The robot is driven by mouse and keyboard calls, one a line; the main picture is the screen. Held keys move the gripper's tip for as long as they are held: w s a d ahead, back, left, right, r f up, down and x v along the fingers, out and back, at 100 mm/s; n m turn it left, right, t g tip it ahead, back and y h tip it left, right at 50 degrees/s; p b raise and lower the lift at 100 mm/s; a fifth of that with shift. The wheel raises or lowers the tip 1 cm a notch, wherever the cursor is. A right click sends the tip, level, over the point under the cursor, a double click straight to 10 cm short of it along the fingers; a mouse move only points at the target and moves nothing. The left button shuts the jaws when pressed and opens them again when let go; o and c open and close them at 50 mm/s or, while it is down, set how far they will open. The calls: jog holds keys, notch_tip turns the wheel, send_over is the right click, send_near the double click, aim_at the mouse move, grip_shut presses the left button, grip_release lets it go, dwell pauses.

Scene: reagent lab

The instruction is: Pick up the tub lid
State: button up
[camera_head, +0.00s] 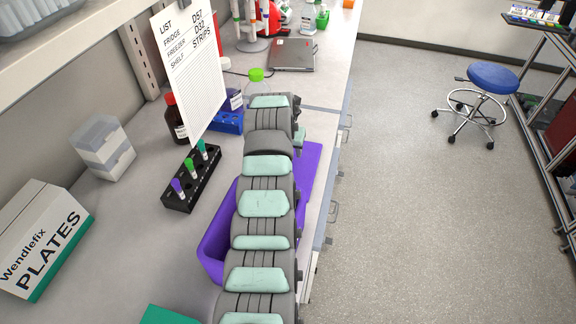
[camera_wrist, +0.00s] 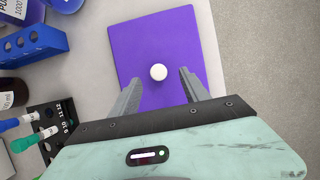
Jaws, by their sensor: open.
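The tub lid (camera_wrist: 158,38) is a flat purple square with a round white knob (camera_wrist: 158,72) at its middle. In the head view, part of the lid (camera_head: 312,164) shows to the right of my arm, by the bench's front edge. My gripper (camera_wrist: 160,76) is open. In the wrist view the knob appears between its two fingertips, with a gap on each side; I cannot tell the height above it. The purple tub (camera_head: 213,246) is partly hidden under my arm in the head view. The arm hides the fingers there.
A black rack (camera_head: 178,195) with several capped tubes stands left of my arm, and a blue rack (camera_head: 230,122) is beyond it. A brown bottle (camera_head: 177,120) and a box of plates (camera_head: 45,243) stand on the bench. The floor (camera_head: 400,200) at right is open.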

jog(key=shift+a+x, duration=0.15)
jog(key=shift+x, duration=0.55)
jog(key=shift+a+x, duration=0.15)
jog(key=shift+x, duration=0.55)
jog(key=shift+d+f+b, duration=0.1)
jog(key=shift+f+b, duration=0.4)
jog(key=shift+f, duration=0.05)
jog(key=shift+w+f+b, duration=0.3)
jog(key=shift+f+b, duration=0.05)
jog(key=shift+f, duration=0.15)
jog(key=shift+c, duration=0.3)
grip_shut()
